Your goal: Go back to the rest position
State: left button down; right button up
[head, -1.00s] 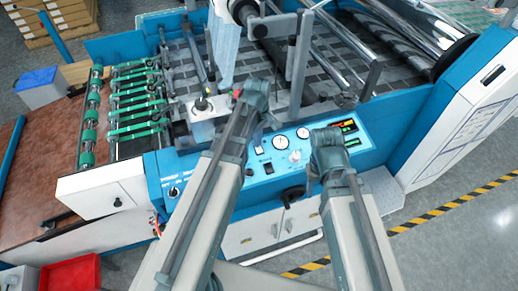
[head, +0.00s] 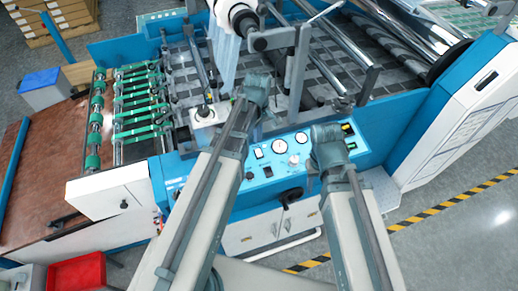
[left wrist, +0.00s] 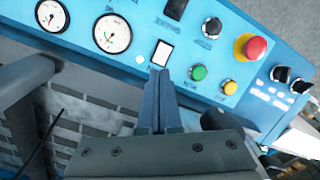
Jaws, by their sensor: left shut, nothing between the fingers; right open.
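My left arm reaches up through the middle of the head view to the left gripper (head: 260,110), largely hidden behind its own wrist there. In the left wrist view its fingers (left wrist: 160,85) are shut with nothing between them. Their tips appear just beside a lit white square button (left wrist: 161,52) on the blue control panel (left wrist: 140,75); I cannot tell whether they touch. My right gripper (head: 322,165) is open, in front of the right side of the panel in the head view. Its fingers are mostly hidden behind its wrist.
The laminating machine (head: 385,120) fills the area ahead, with metal rollers and green belts (head: 138,100). The panel carries gauges (left wrist: 112,33), a red emergency stop (left wrist: 252,46) and green and yellow buttons. A red tray (head: 77,272) is at lower left. Open floor (head: 470,235) lies at right.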

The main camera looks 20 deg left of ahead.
pick_arm(q)
jog(key=shift+r+p, duration=0.6)
jog(key=shift+r, duration=0.3)
jog(key=s+d+f+m+b, duration=0.1)
jog(key=s+d+m, duration=0.1)
jog(key=s+d+f+m+b, duration=0.1)
jog(key=s+d+m, duration=0.1)
jog(key=s+d+f+m+b, duration=0.1)
jog(key=s+m, duration=0.1)
jog(key=m, duration=0.1)
jog(key=shift+s+d+f+y+b, duration=0.3)
jog(key=shift+s+d+f+b, duration=0.05)
jog(key=shift+d+f+b, duration=0.05)
jog(key=s+d+f+m+b, duration=0.3)
jog(key=s+d+m, duration=0.1)
jog(key=s+m, duration=0.3)
jog(key=m, duration=0.2)
jog(key=shift+s+d+m+y, duration=0.3)
jog(key=shift+d, duration=0.05)
